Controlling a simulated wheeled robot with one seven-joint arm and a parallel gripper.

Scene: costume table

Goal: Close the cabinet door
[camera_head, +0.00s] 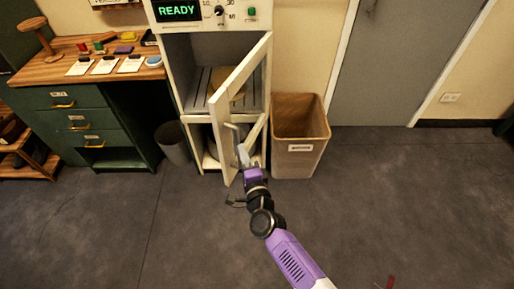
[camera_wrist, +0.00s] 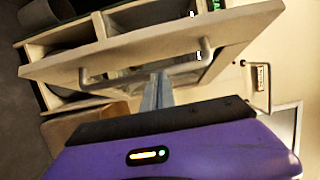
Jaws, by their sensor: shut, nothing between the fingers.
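The white cabinet (camera_head: 197,80) stands against the wall with its door (camera_head: 225,123) swung open towards me. The door is hinged on the right and shows nearly edge-on in the head view, with a light bar handle (camera_head: 236,140) on its face. In the wrist view the door (camera_wrist: 60,66) spans the upper part, tilted, with its handle (camera_wrist: 150,72) just past the fingers. My gripper (camera_head: 243,155) is shut and empty, close to the door's lower part by the handle. In the wrist view its fingers (camera_wrist: 158,92) point at the door near the handle; I cannot tell whether they touch.
A tan bin (camera_head: 299,150) stands right of the cabinet, close to my gripper. A grey bin (camera_head: 173,143) stands left of it. A green desk (camera_head: 75,118) is at the far left. The floor in front is mostly clear.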

